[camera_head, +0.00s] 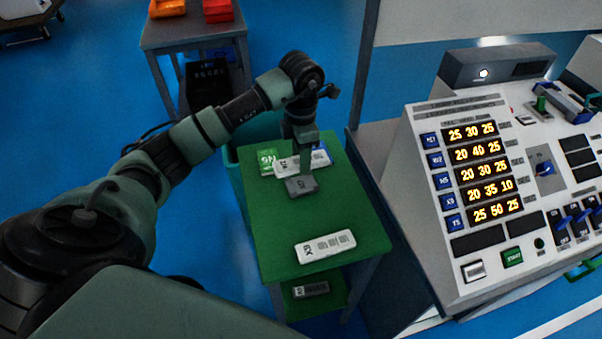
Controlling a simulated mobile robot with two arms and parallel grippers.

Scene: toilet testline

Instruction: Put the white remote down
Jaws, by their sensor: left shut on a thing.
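My left gripper (305,167) points down over the far part of the green-topped table. It is shut on a white remote (286,167) with dark lettering, and its fingers cover part of the remote. A grey block (301,186) is just in front, a green one (267,160) to the left and a blue-and-white one (321,157) to the right, all close to the fingers. I cannot tell whether the held remote touches the table or these pieces. Another white remote (325,246) lies at the near end of the green tabletop (285,222). My right gripper is out of view.
A lower green shelf (327,296) holds another labelled piece (311,290). A control console (480,180) with lit number displays stands to the right. A grey table (195,32) with orange and red bins is behind. The middle of the green tabletop is clear.

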